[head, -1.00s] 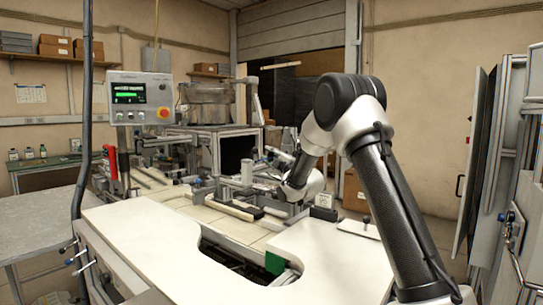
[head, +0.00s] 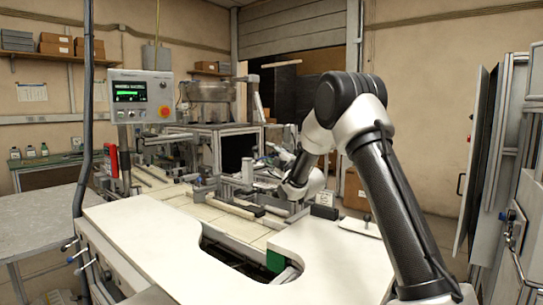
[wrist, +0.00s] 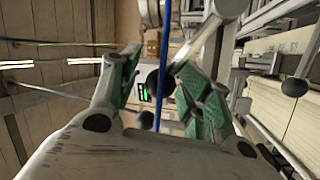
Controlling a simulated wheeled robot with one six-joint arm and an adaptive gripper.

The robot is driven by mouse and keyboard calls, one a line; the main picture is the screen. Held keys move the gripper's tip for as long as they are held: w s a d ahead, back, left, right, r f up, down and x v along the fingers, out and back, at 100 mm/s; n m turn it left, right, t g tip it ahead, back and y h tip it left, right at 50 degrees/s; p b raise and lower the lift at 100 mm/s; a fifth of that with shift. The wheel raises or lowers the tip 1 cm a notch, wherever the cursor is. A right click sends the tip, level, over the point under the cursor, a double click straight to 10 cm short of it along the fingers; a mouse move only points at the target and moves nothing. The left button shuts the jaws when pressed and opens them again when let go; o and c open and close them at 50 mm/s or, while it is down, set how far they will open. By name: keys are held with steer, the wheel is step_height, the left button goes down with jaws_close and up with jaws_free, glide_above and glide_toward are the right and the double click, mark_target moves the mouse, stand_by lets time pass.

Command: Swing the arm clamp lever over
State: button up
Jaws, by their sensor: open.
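My gripper (wrist: 163,88) is open in the wrist view, its two fingers with green pads standing apart. A black ball knob (wrist: 154,82) shows between the fingers; I cannot tell whether it touches either pad. A second black ball knob (wrist: 295,87) on a grey rod is outside the right finger. I cannot tell for certain which knob belongs to the arm clamp lever. In the head view my gripper (head: 277,156) is small, beyond my forearm, near the silver cylinder (head: 247,172) on the machine. The lever cannot be made out there.
A blue line (wrist: 166,60) crosses the wrist view in front of the gap. The white worktop (head: 150,235) with a cutout lies in front of the machine. A control panel (head: 141,97) stands at left, and a metal frame (head: 520,200) at right.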

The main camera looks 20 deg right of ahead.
steer(key=shift+s+f, duration=0.1)
steer(key=v, duration=0.7)
steer(key=shift+s+d, duration=0.15)
steer(key=shift+s, duration=0.2)
steer(key=shift+c, duration=0.2)
